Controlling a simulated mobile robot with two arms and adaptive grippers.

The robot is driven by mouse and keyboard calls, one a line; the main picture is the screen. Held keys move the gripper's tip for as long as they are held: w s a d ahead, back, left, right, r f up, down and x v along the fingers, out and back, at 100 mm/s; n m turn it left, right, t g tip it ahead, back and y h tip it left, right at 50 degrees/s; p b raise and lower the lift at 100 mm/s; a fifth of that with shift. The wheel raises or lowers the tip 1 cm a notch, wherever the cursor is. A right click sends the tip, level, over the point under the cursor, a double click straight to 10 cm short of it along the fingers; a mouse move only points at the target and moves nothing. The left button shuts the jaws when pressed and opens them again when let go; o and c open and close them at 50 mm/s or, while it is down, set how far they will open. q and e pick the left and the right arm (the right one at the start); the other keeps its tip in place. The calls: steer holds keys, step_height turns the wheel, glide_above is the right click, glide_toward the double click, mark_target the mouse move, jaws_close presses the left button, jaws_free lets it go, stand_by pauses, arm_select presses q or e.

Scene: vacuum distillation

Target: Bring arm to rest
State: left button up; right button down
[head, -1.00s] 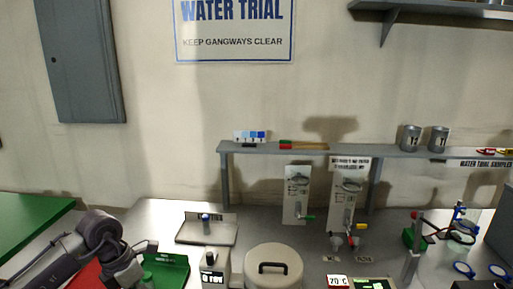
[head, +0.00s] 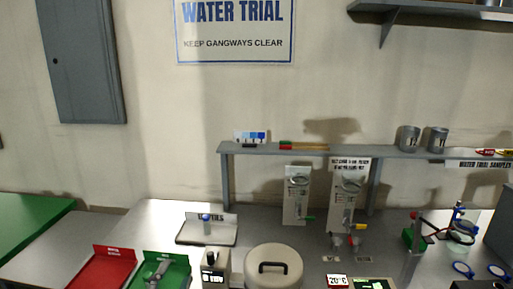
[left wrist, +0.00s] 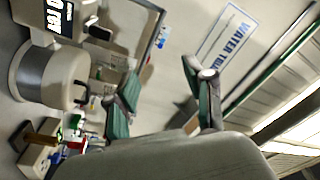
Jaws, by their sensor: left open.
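My left gripper (head: 158,269) shows only as a small grey part low in the head view, in front of the green tray (head: 178,262). In the left wrist view its two green-padded fingers (left wrist: 162,93) are spread wide with nothing between them. The rest of my left arm is out of the head view. My right gripper is in neither view.
A red tray (head: 112,262) lies left of the green one. A scale-like box (head: 215,268) and a lidded pot (head: 273,266) stand to the right. A wall shelf (head: 300,150) runs behind, and a green table (head: 30,225) is at far left.

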arm_select(q)
steer(key=s+a+f+n+g+y, duration=0.2)
steer(key=s+f+n+g, duration=0.25)
steer(key=f, duration=0.25)
steer(key=s+a+f+n+g+y, duration=0.2)
steer(key=s+a+f+n+g, duration=0.15)
steer(key=s+f, duration=0.3)
steer(key=s+d+f+n+g+h, duration=0.1)
steer(key=s+f+g, duration=0.3)
steer(key=s, duration=0.3)
steer(key=s+d+f+g+h, duration=0.15)
steer(key=s+f+g, duration=0.25)
steer(key=s, duration=0.4)
step_height(320, 180, down, 25)
steer(key=s+a+f+g, duration=0.2)
steer(key=s+a+f, duration=0.1)
steer(key=s+f, duration=1.4)
steer(key=shift+s+f+y, duration=0.25)
steer(key=shift+f+y, duration=0.15)
steer(key=shift+y, duration=0.05)
